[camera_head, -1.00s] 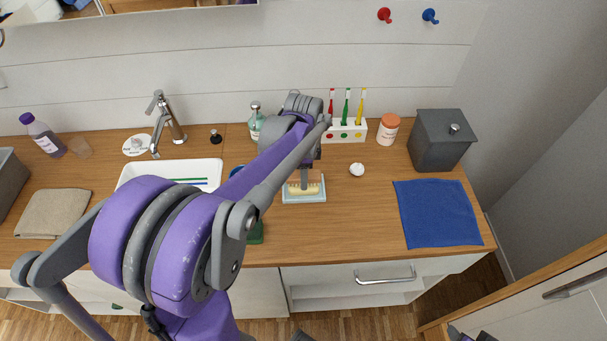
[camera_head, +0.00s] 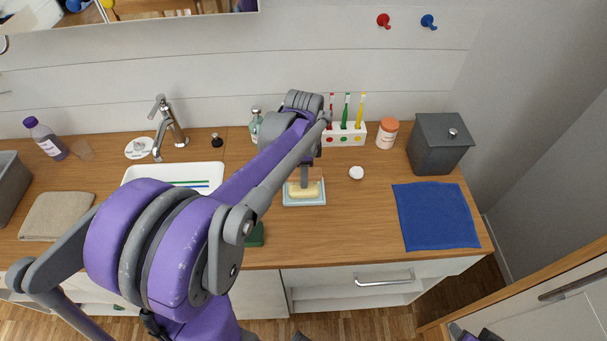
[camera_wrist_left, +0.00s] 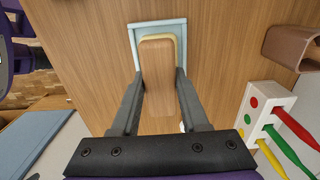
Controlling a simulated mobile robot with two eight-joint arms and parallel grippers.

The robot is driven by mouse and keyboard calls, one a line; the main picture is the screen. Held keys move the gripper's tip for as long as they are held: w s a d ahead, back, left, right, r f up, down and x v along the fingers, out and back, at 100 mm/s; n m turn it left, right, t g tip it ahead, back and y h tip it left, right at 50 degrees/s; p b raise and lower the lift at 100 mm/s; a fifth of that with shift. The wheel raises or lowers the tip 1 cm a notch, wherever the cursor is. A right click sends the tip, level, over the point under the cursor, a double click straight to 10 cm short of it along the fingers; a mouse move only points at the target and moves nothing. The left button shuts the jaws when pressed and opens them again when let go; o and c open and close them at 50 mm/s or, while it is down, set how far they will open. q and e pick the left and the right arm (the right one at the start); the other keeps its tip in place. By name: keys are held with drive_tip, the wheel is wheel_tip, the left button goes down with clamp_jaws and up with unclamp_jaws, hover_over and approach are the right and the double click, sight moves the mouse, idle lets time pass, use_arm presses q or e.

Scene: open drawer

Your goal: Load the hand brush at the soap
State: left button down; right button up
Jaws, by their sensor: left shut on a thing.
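My left gripper (camera_head: 304,182) hangs over the soap dish, fingers pointing down. It is shut on the hand brush, whose brown wooden back (camera_wrist_left: 157,85) shows between the fingers in the left wrist view. The yellow soap (camera_head: 304,192) lies in a pale blue dish (camera_head: 290,202) on the counter. In the left wrist view the brush covers most of the soap (camera_wrist_left: 178,42), and the dish rim (camera_wrist_left: 150,24) shows around it. The bristles are hidden, so I cannot tell whether they touch the soap.
A white toothbrush holder (camera_head: 344,138) stands behind the dish. The sink (camera_head: 212,173) is at left. Bare wood lies in front of the dish.

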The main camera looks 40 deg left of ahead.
use_arm(q)
drive_tip(key=shift+r+p, duration=1)
drive_tip(key=shift+r, duration=1.25)
drive_tip(key=shift+w, duration=0.1)
use_arm(e)
drive_tip(key=r, duration=0.1)
drive_tip(key=w+r, duration=0.1)
drive_tip(key=r, duration=0.1)
drive_tip(key=shift+w+r, duration=0.1)
drive_tip(key=shift+w, duration=0.15)
use_arm(q)
drive_tip(key=shift+f, duration=0.1)
use_arm(e)
drive_tip(key=shift+s, duration=0.15)
